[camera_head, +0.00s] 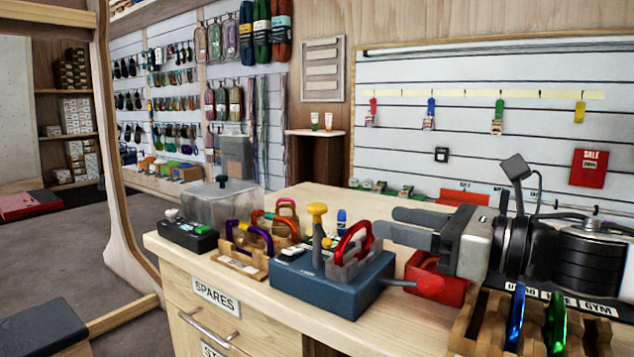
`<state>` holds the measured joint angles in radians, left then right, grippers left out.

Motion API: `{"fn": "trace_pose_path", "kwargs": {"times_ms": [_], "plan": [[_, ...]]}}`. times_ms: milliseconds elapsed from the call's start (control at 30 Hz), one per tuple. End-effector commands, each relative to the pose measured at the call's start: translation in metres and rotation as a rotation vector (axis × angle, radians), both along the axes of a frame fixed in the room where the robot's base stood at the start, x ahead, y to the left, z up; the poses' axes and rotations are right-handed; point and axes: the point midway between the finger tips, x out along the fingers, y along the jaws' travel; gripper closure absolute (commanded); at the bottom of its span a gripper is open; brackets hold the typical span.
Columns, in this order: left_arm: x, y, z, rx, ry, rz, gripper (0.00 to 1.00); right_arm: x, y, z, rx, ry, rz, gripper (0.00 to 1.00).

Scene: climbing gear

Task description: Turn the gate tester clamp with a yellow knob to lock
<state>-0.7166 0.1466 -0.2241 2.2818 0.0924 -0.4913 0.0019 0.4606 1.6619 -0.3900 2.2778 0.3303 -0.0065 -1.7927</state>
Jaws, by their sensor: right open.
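The gate tester (335,286) is a blue-grey block on the wooden counter. Its yellow knob (317,208) tops an upright grey lever on the block. A red carabiner (354,243) stands in a grey holder on the block, right of the lever. My right gripper (385,225) comes in from the right, open and empty. Its fingers point left, behind and right of the red carabiner, apart from the yellow knob in the picture. My left gripper is not in view.
A wooden rack (470,318) with blue and green carabiners stands front right. A red box (440,283) sits below my right gripper. Left of the tester are a carabiner stand (240,263), a black device (188,235) and a clear lidded box (222,203).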

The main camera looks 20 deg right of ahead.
Motion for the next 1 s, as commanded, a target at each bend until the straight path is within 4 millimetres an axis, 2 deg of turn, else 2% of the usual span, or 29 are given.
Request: {"fn": "trace_pose_path", "kwargs": {"times_ms": [33, 367, 500, 800, 1000], "plan": [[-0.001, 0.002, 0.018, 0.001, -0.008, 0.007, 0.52, 0.002, 0.003, 0.008, 0.006, 0.004, 0.002, 0.52], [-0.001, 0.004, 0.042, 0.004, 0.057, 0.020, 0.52, 0.024, 0.020, 0.009, 0.006, 0.004, 0.002, 0.52], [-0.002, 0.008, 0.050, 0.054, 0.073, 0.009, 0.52, 0.040, 0.031, 0.010, 0.009, 0.002, 0.000, 0.52], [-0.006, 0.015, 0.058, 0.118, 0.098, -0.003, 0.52, 0.083, 0.066, 0.005, 0.005, -0.001, 0.001, 0.52], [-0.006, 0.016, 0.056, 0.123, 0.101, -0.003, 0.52, 0.101, 0.079, 0.001, 0.001, -0.001, -0.001, 0.52]]}}
